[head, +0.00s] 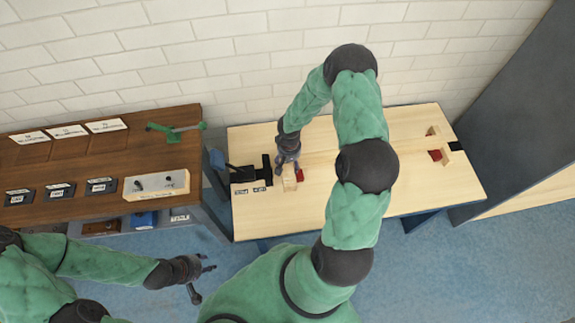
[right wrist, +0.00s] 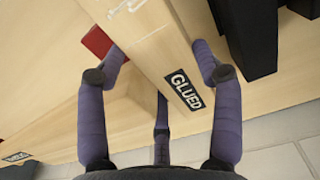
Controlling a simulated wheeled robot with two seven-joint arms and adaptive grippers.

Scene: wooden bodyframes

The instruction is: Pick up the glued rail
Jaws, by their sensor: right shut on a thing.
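The glued rail (right wrist: 160,45) is a pale wooden bar with a black GLUED label on its face. It runs between the fingers of my right gripper (right wrist: 158,75) in the right wrist view, and the gripper is shut on it. In the head view my right gripper (head: 288,165) is over the left part of the light wooden table (head: 335,215), with the rail's pale end (head: 289,184) showing just below it. My left gripper (head: 201,277) is open and empty, over the blue floor in front of the tables.
A red block (head: 301,175) is beside the rail, and black blocks (head: 266,168) are to its left. More red and wooden pieces (head: 436,153) are at the table's right. The brown table (head: 90,160) holds cards, a pale box (head: 157,186) and a green tool (head: 178,131).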

